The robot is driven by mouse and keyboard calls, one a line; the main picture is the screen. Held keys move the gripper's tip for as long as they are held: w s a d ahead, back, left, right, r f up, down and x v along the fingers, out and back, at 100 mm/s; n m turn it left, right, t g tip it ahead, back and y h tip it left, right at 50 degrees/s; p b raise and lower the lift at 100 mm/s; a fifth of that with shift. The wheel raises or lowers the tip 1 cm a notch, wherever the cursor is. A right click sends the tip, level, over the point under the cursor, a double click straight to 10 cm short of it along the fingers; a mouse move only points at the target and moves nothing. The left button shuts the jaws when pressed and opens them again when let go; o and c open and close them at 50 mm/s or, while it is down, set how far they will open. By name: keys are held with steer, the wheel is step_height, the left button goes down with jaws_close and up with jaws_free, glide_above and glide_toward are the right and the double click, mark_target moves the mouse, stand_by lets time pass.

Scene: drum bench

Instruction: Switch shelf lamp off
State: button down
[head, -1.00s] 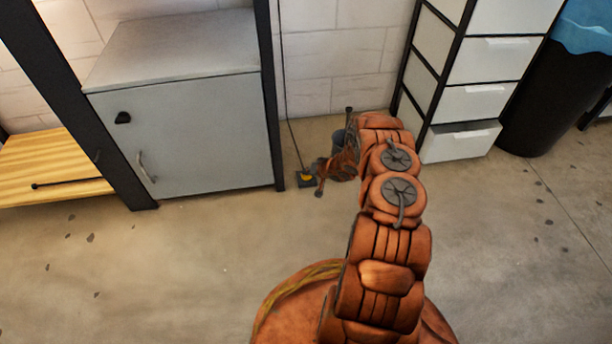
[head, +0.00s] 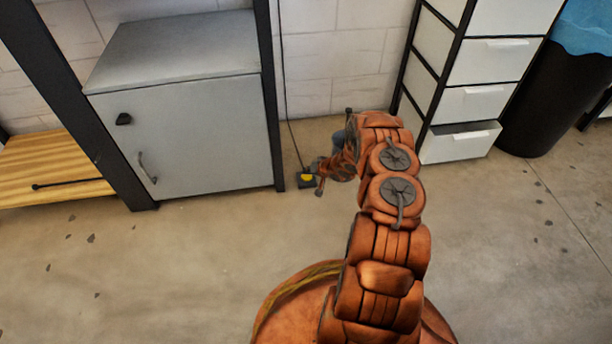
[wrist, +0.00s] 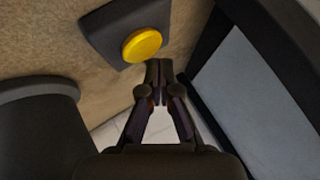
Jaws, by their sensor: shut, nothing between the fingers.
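A foot switch, a dark square box (head: 307,181) with a round yellow button (wrist: 142,45), lies on the floor beside the grey cabinet, with a cord running up the wall from it. In the wrist view the button stands proud of its dark plate (wrist: 110,30). My gripper (wrist: 159,68) is shut and empty, its fingertips beside the button's edge in that view; I cannot tell whether they touch it. In the head view my gripper (head: 318,175) is at the switch and partly covers it. The lamp itself is not in view.
The grey cabinet (head: 185,140) with a black frame post stands just left of the switch. A dark rounded object (wrist: 38,125) is near the gripper. A white drawer unit (head: 460,145) and a black bin (head: 545,105) stand to the right. Open floor lies in front.

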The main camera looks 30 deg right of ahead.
mark_target(308, 177)
steer(key=shift+r, duration=0.3)
steer(key=shift+r, duration=0.1)
step_height(308, 177, up, 6)
steer(key=p, duration=0.3)
steer(key=shift+p, duration=0.4)
stand_by(0.4)
